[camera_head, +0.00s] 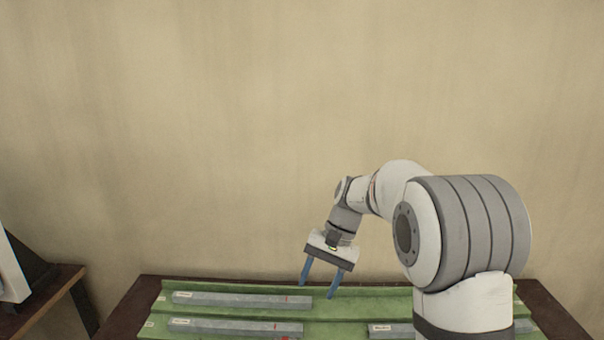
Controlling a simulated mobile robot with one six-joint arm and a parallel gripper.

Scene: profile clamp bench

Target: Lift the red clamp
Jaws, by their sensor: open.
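I cannot make out a red clamp as a clear shape. Small red marks show near the right ends of two grey profile bars, the back bar (235,299) and the one in front of it (235,327). I cannot tell whether these marks are printing or part of a clamp. My gripper (317,291) has two blue fingers pointing down, spread apart with nothing between them. It is over the back part of the green mat, by the right end of the back bar. I cannot tell its exact height.
The bars lie on a green mat (350,312) with raised ridges, on a dark brown bench (125,315). Another labelled grey bar (390,330) lies at front right, partly behind my arm. A brown table (45,295) stands at left. A plain beige wall (200,130) rises behind.

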